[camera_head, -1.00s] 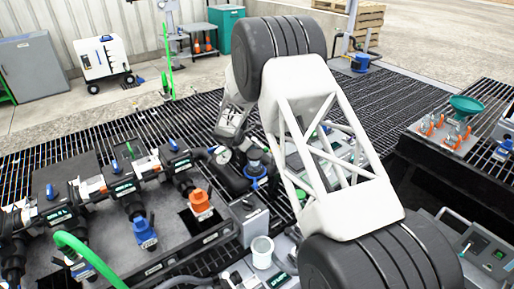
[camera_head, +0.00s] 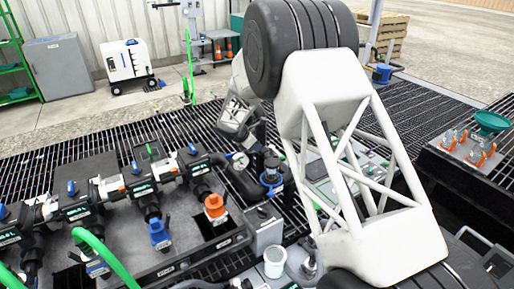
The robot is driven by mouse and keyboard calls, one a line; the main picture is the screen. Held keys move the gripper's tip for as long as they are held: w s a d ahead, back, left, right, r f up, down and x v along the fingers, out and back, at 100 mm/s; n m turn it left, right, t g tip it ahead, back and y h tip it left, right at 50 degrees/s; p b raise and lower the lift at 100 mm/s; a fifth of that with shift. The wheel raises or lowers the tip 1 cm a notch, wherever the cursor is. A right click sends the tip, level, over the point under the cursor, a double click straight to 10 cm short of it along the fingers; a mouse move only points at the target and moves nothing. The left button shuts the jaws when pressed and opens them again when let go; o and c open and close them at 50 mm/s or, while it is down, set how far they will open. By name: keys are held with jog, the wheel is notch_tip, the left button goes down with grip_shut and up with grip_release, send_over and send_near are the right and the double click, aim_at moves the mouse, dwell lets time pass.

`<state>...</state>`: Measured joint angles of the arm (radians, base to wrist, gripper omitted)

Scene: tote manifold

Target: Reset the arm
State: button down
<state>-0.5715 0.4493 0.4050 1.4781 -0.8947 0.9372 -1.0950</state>
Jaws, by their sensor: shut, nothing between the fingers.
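My arm rises from the bottom right, with a white lattice link and a large black elbow. Beyond the elbow, it bends down to a pale wrist above the back right of the valve manifold (camera_head: 115,225). My gripper (camera_head: 254,140) is small and dark at the end of the wrist, shut and empty. It shows close to a round gauge (camera_head: 240,161) and a blue-collared fitting (camera_head: 271,178); I cannot tell the gap. The elbow and lattice link hide part of the bench behind them.
The manifold carries several valves, an orange cap (camera_head: 214,207), a blue cap (camera_head: 159,233) and a green hose (camera_head: 103,256). A white cup (camera_head: 275,262) stands at the front. A green funnel (camera_head: 491,122) is at the right. A white wheeled unit (camera_head: 125,61) stands at the back.

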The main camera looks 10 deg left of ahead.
jog(key=s+d+r+m+g+y, duration=0.1)
jog(key=s+d+r+m, duration=0.3)
jog(key=s+d+r, duration=0.35)
jog(key=s+d+r+m+g, duration=0.1)
jog(key=s+d+r+m, duration=0.35)
jog(key=d+r, duration=0.5)
jog(key=s+d+r+m+g+y, duration=0.1)
jog(key=s+d+r+m, duration=0.45)
jog(key=d, duration=0.55)
jog(key=s+d+r+m+y, duration=0.1)
jog(key=s+d+m, duration=0.3)
jog(key=s, duration=0.8)
jog(key=s+d+r+m+y, duration=0.1)
jog(key=s+d+m, duration=0.3)
jog(key=s, duration=0.9)
jog(key=s+d+r+m+y, duration=0.1)
jog(key=s+d+m, duration=0.3)
jog(key=s, duration=0.8)
jog(key=shift+s+d+r+t+y, duration=0.15)
jog(key=shift+s+d+t+y, duration=0.15)
jog(key=shift+d+y, duration=0.35)
